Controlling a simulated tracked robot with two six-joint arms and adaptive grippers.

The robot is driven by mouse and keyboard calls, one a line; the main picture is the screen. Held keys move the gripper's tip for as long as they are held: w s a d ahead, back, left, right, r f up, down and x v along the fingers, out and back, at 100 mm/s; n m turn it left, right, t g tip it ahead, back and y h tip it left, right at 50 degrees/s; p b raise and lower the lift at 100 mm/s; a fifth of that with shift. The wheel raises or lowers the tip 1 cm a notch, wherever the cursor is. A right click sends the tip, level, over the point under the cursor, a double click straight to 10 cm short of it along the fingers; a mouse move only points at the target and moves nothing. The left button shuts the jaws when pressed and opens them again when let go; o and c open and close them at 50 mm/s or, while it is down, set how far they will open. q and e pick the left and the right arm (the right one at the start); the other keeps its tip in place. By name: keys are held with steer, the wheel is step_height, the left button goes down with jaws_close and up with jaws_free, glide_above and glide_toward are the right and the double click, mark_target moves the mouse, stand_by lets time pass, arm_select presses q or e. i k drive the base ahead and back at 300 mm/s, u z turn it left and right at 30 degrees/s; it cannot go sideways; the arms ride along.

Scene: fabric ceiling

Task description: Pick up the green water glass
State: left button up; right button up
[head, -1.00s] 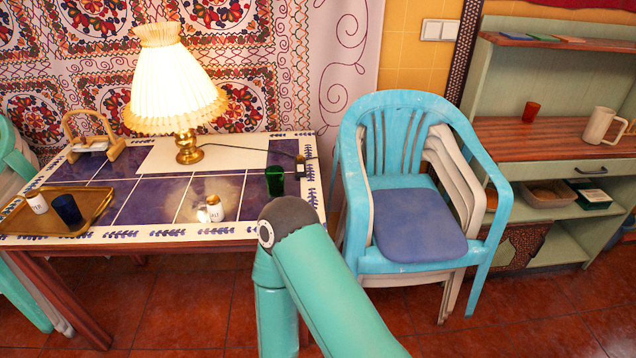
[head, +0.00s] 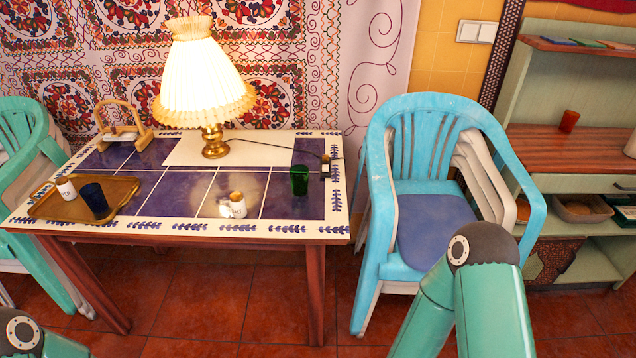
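The green water glass (head: 299,180) stands upright on the right part of the blue-tiled table (head: 290,229), near its right edge. My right arm shows at the lower right, in front of the blue chair, and a joint of my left arm shows at the bottom left corner. Neither gripper is in the picture. Nothing covers the glass.
A lit lamp (head: 205,80) stands at the table's back. A white salt shaker (head: 237,204) is left of the glass. A tray (head: 120,190) holds a dark blue glass (head: 95,197) and a white shaker (head: 66,188). Stacked chairs (head: 432,220) stand right of the table.

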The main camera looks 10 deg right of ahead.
mark_target(299, 174)
steer(key=z, duration=0.05)
steer(key=i, duration=0.85)
